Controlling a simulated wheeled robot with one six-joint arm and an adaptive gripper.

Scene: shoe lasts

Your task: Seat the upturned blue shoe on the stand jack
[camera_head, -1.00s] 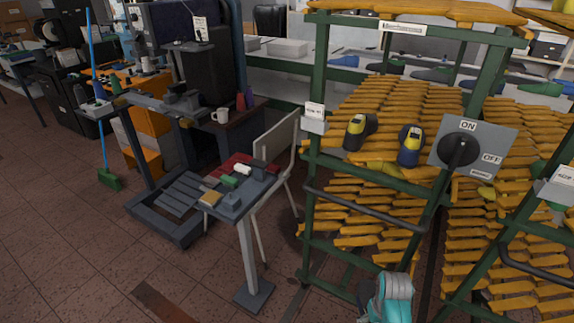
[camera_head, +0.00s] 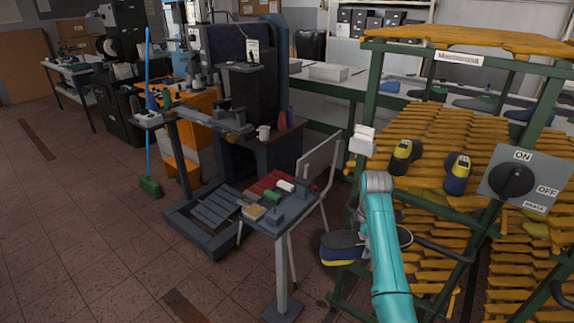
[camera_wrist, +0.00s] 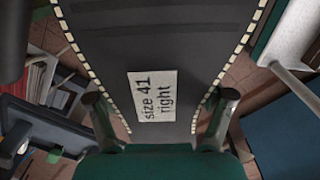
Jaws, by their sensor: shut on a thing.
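The blue shoe (camera_head: 342,250) is upturned, its dark sole up and a yellow patch low on its side. It hangs in the air in front of the green rack, partly hidden behind my teal arm. In the wrist view its dark sole (camera_wrist: 110,45) fills the middle, with pale edge stitching and a label reading "size 41 right". My gripper (camera_wrist: 161,102) is shut on the shoe, one finger at each side of it. Grey blocks (camera_head: 291,207) on a small post-mounted table, left of the shoe, may be the stand jack; I cannot tell for sure.
The small table (camera_head: 245,228) also bears a red mat, a green piece and a white roll. The green rack (camera_head: 371,88) of yellow lasts stands close on the right, with an ON/OFF switch panel (camera_head: 546,175). Floor (camera_head: 110,250) is open at left.

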